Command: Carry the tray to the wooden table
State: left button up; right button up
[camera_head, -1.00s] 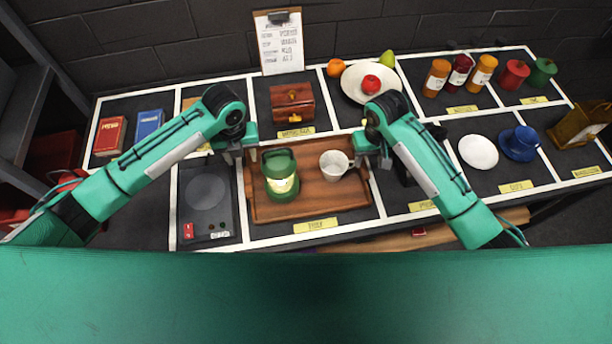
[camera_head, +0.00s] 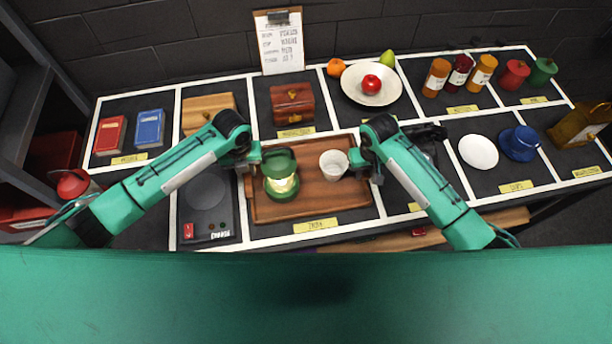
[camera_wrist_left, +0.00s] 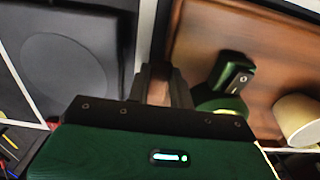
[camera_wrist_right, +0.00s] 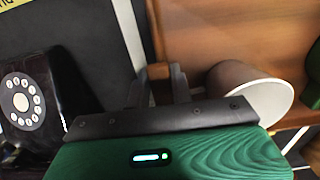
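The brown wooden tray (camera_head: 318,204) lies on the dark counter in its white-lined cell. I cannot identify a wooden table for certain.
A black telephone (camera_wrist_right: 35,100) is close to my right gripper; a hotplate (camera_head: 207,195) is beside the tray's left. A wooden chest (camera_head: 292,103) and a plate with a red apple (camera_head: 372,80) are behind. A wooden surface (camera_head: 440,241) shows below the counter's front edge.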

pick_arm(q)
grip_shut()
pick_arm(e)
grip_shut()
pick_arm(q)
jog(key=shift+w+r, duration=0.1)
jog(key=shift+r, duration=0.1)
pick_arm(e)
jog(key=shift+r, duration=0.2)
